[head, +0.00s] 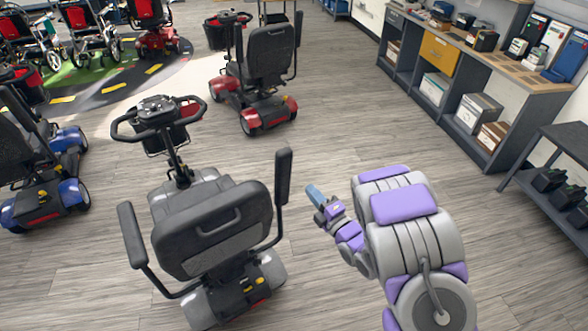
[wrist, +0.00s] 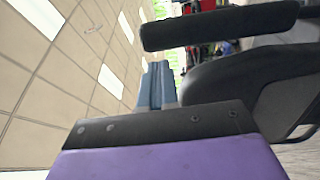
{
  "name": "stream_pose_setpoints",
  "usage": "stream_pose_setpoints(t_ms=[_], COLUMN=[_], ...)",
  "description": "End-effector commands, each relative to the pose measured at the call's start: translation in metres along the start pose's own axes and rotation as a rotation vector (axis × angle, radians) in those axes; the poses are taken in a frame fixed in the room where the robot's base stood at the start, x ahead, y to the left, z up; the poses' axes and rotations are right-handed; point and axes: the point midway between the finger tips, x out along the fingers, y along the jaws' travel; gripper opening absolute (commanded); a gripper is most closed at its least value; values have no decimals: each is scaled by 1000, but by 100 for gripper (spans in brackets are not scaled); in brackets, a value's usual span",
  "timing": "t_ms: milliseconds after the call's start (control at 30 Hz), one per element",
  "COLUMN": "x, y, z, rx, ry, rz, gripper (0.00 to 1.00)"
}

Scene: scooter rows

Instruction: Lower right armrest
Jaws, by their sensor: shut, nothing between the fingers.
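A grey mobility scooter (head: 205,235) stands in front of me, seen from behind its seat. Its right armrest (head: 283,178) is a dark pad standing up, raised, beside the backrest (head: 215,230). The left armrest (head: 131,235) is also raised. My gripper (head: 315,194) is a little to the right of the right armrest, apart from it. In the wrist view my blue fingers (wrist: 157,85) are together with nothing between them. The dark armrest pad (wrist: 218,27) crosses the top of that view, with the seat back (wrist: 235,85) below it.
A red scooter (head: 258,80) stands farther ahead, and a blue scooter (head: 45,165) is at the left. A workbench (head: 480,85) and a dark low table (head: 555,165) line the right side. The floor (head: 340,130) between is clear.

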Motion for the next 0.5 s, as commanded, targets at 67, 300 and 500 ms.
stream_pose_setpoints(t_ms=[67, 300, 500], x=[10, 35, 60], y=[2, 2, 1], z=[-1, -1, -1], rx=[-1, 0, 3], ry=[4, 3, 1], rz=[-2, -1, 5], gripper=[0, 0, 0])
